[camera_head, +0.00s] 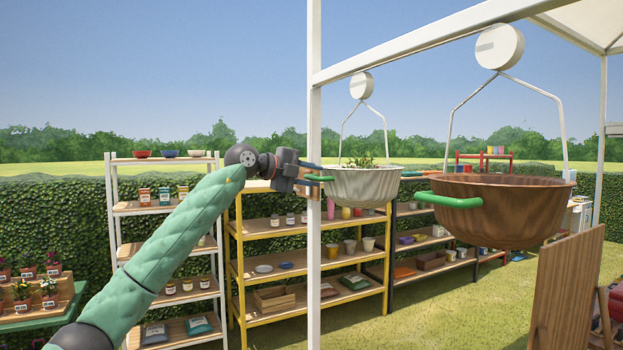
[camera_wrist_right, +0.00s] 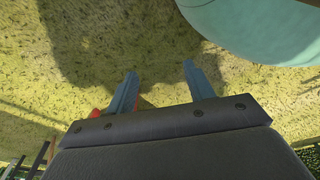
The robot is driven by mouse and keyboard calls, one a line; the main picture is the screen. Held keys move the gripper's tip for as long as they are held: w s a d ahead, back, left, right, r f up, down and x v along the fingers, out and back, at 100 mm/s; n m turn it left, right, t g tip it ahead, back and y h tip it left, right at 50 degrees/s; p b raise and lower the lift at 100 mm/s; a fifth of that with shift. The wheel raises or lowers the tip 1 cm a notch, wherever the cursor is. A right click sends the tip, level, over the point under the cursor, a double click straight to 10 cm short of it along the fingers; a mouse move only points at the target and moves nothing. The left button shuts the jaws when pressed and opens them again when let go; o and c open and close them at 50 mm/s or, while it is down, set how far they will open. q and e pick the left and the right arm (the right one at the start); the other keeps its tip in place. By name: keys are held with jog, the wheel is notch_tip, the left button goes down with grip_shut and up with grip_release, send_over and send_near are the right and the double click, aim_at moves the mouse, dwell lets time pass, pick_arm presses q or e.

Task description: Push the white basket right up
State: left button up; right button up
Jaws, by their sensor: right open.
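The white basket (camera_head: 362,187) hangs by a thin white frame from a round white disc (camera_head: 361,85) under the beam. Green plants (camera_head: 361,162) show above its rim. A green handle (camera_head: 320,178) sticks out from its left side, partly behind the white post. Contact with the handle cannot be made out. My right gripper (camera_wrist_right: 160,68) shows in the right wrist view, open and empty above the grass.
A brown basket (camera_head: 500,212) with a green handle (camera_head: 449,200) hangs nearer on the right. Yellow shelves (camera_head: 262,292) with pots stand behind. A wooden board (camera_head: 568,295) stands at the lower right.

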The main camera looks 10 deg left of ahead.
pick_arm(q)
jog(key=shift+f, duration=0.15)
pick_arm(e)
jog(key=shift+w+a, duration=0.1)
pick_arm(q)
jog(key=shift+s+a+b, duration=0.25)
jog(key=shift+a+b, duration=0.2)
jog(key=shift+a, duration=0.05)
jog(key=b+v, duration=0.2)
jog(key=v, duration=0.3)
jog(key=shift+b, duration=0.3)
jog(key=shift+b+v, duration=0.3)
jog(key=shift+v, duration=0.6)
pick_arm(e)
jog(key=w+a+r, duration=0.2)
jog(key=w+r, duration=0.3)
jog(key=shift+w+a, duration=0.3)
jog(key=shift+a, duration=0.1)
pick_arm(q)
jog(key=shift+d, duration=0.1)
pick_arm(e)
jog(key=shift+w, duration=0.1)
